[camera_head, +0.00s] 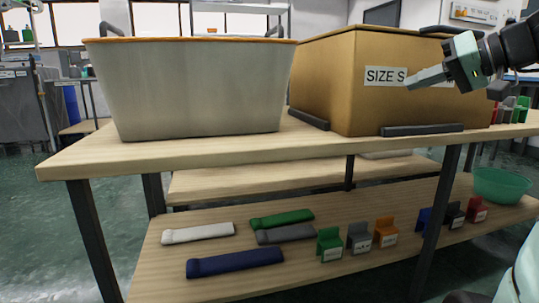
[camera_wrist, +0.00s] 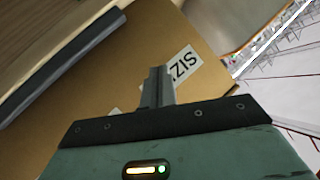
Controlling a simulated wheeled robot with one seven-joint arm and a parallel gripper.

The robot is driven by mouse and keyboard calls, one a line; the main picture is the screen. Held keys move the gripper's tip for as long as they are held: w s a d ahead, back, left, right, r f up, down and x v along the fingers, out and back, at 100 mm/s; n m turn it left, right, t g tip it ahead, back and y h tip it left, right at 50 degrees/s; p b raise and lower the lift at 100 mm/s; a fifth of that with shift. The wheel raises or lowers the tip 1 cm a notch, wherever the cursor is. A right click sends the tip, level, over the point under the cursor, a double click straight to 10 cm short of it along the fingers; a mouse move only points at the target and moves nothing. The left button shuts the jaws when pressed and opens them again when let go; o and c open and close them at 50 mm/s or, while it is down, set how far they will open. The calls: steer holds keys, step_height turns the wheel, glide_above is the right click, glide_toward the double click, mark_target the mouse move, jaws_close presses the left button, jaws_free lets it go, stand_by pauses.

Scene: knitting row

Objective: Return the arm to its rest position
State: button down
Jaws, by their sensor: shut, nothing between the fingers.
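My gripper (camera_head: 408,80) is at the upper right of the head view, in front of the tan box labelled "SIZE S" (camera_head: 345,90). Its closed fingers point left, beside the right end of the label. In the wrist view my gripper (camera_wrist: 158,72) shows its fingers together with nothing between them. The tan box (camera_wrist: 75,110) lies behind them there, with part of its label visible at the fingertips. I cannot tell whether the fingertips touch the box.
A pale bin (camera_head: 195,90) stands left of the tan box on the wooden table (camera_head: 200,150). Dark rails (camera_head: 422,129) lie by the box.

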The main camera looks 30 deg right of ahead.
steer(key=w+a+f+g+y+p, duration=0.1)
steer(key=w+a+f+g, duration=0.1)
steer(key=a, duration=0.2)
steer(key=w+a+f+n+g+y+p, duration=0.1)
steer(key=w+a, duration=0.1)
steer(key=a, duration=0.2)
steer(key=w+a+f+g+p, duration=0.2)
steer(key=a, duration=0.3)
steer(key=shift+a+f+n+g+y, duration=0.1)
steer(key=shift+f+n+g+y, duration=0.2)
steer(key=shift+y, duration=0.1)
steer(key=s+a+f+n+g+p, duration=0.2)
steer(key=a+f+g+p, duration=0.25)
steer(key=a, duration=0.75)
steer(key=s+a+f+n+g+h+p, duration=0.35)
steer(key=s+a+n+h+p, duration=0.35)
steer(key=s+a, duration=0.8)
step_height(320, 180, up, 37)
steer(key=y+p, duration=0.1)
steer(key=p, duration=3.7)
steer(key=shift+w+t+p, duration=0.3)
steer(key=shift+w+p, duration=0.05)
steer(key=shift+d, duration=0.1)
